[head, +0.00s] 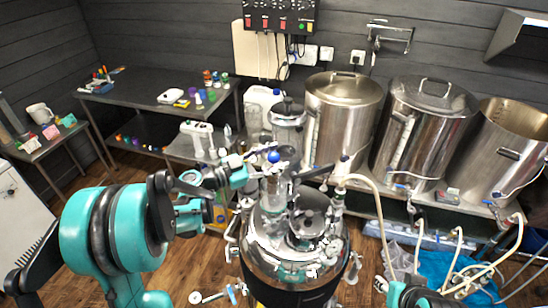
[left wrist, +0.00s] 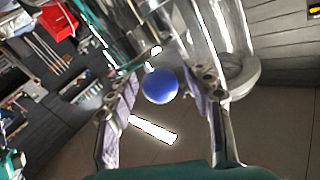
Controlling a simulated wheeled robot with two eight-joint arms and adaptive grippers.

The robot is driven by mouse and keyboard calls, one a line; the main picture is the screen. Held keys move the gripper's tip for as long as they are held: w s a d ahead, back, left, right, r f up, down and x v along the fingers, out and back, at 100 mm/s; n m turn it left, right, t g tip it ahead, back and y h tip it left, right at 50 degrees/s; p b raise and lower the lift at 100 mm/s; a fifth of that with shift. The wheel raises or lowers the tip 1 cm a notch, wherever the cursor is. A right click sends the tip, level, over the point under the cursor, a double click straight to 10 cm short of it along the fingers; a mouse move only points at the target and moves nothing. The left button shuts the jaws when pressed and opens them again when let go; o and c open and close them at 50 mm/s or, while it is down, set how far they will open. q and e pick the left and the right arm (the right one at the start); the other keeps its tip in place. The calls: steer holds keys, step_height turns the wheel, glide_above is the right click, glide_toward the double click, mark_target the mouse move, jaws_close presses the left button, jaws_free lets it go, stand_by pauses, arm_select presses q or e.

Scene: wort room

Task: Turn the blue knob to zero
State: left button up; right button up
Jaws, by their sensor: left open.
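The blue knob (head: 273,156) is a small round ball on the glass and metal fittings above the steel vessel (head: 290,262). My left gripper (head: 255,162) reaches it from the left in the head view. In the left wrist view the blue knob (left wrist: 159,86) sits between the two fingers of my open left gripper (left wrist: 165,90). Gaps show between the ball and both fingers, so they look apart from it. No scale or zero mark on the knob is readable. Only a teal part of my right arm shows at the lower right; its gripper is not visible.
Glass tubes and fittings crowd around the knob. A pale hose (head: 383,215) curves at the vessel's right. Large steel pots (head: 343,118) stand on the bench behind. A side table (head: 150,92) with small coloured items is at the back left. Wooden floor (head: 200,255) lies open left of the vessel.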

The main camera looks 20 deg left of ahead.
arm_select(q)
jaws_close()
